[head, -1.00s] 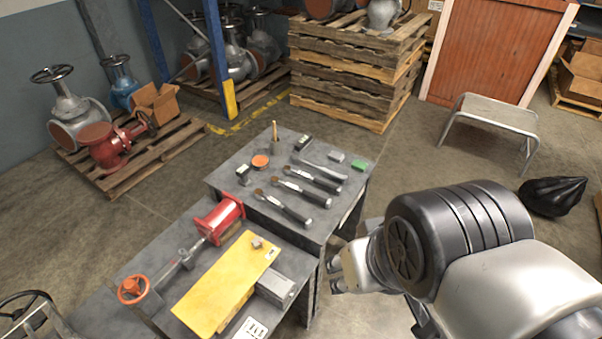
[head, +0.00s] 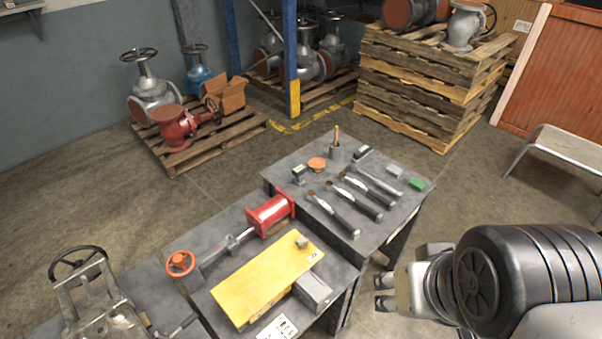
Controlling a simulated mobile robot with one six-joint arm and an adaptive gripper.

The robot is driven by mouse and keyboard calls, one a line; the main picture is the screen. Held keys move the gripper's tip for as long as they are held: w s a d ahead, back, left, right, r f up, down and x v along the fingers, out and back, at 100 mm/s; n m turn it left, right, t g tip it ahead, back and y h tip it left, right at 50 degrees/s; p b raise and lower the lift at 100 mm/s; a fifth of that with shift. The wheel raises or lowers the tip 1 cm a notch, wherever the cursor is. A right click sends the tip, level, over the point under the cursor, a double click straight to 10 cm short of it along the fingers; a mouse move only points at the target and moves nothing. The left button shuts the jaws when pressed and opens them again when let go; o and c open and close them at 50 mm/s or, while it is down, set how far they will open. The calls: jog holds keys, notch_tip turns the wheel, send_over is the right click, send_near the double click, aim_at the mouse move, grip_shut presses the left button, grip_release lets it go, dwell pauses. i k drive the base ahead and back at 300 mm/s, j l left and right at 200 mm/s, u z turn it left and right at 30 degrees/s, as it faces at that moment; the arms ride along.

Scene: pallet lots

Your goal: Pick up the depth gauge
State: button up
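The grey workbench (head: 285,187) holds several small tools, and I cannot tell for certain which is the depth gauge. A small dark upright item (head: 298,174) stands at its left edge, and a small black-and-white item (head: 362,153) lies near its back. Several long tools with dark handles lie side by side, among them a front one (head: 334,214), a middle one (head: 362,197) and a slim grey one (head: 379,182). My gripper (head: 381,291) is right of and in front of the bench, apart from it. Its two fingers are spread with nothing visible between them.
An orange disc (head: 317,164), a cup with a stick (head: 335,151), a grey block (head: 395,172) and a green block (head: 416,184) share the bench. A yellow board (head: 262,277) and red vise-like device (head: 270,214) occupy the nearer bench.

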aim_at(298, 172)
jog(key=i+l+u, duration=0.15)
jog(key=u, duration=1.35)
jog(key=l+u, duration=0.35)
jog(key=l, duration=0.45)
jog(key=l+u, duration=0.35)
jog(key=l, duration=0.45)
jog(key=k+l+u, duration=0.1)
jog(key=l+u, duration=0.25)
jog(key=l, duration=0.4)
